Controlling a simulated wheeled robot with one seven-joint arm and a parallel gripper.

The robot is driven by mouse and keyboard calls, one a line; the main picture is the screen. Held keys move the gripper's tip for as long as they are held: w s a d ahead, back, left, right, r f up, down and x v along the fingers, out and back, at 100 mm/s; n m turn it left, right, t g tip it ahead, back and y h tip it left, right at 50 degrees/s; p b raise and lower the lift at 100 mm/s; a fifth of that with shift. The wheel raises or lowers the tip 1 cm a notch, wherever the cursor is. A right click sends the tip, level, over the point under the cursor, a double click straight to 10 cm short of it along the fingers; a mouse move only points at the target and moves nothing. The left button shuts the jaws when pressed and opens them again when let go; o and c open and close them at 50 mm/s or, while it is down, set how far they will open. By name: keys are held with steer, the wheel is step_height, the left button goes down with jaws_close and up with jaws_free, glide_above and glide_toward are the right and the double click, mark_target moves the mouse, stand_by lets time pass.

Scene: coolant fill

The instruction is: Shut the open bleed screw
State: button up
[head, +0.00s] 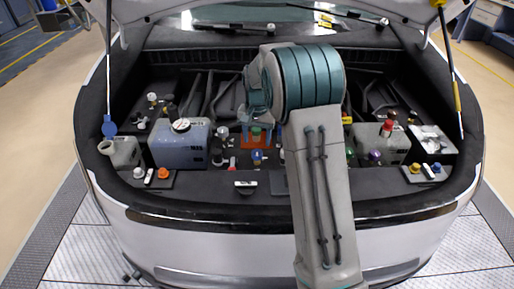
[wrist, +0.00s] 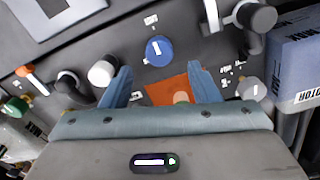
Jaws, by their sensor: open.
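Several small knobs that may be bleed screws stand on the dark engine panel. A blue knob with a white line (wrist: 160,50) lies just beyond my fingertips in the wrist view; it also shows in the head view (head: 257,156). A grey knob with a white line (wrist: 251,88) is to the right of my fingers, and a green knob (wrist: 15,106) is at far left. I cannot tell which screw is open. My gripper (wrist: 163,76) is open and empty, its two blue fingers spread over an orange plate (wrist: 160,91). In the head view my arm hides part of the panel.
A blue coolant tank (head: 180,146) stands left in the head view, a grey tank with a red cap (head: 380,144) right. A white cap (wrist: 102,73) is close beside my left finger in the wrist view. A black knob on a fitting (wrist: 262,17) is at upper right.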

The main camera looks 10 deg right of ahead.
mark_target(257, 152)
step_height(257, 152, up, 8)
stand_by(0.5)
steer(key=s+r+n+t, duration=0.1)
steer(key=s+r+n, duration=0.3)
steer(key=s, duration=1.2)
steer(key=s+f+n+t, duration=0.1)
steer(key=s+f+t, duration=0.1)
steer(key=s, duration=1.3)
steer(key=shift+s+f, duration=0.4)
steer(key=c, duration=0.3)
steer(key=shift+c, duration=0.5)
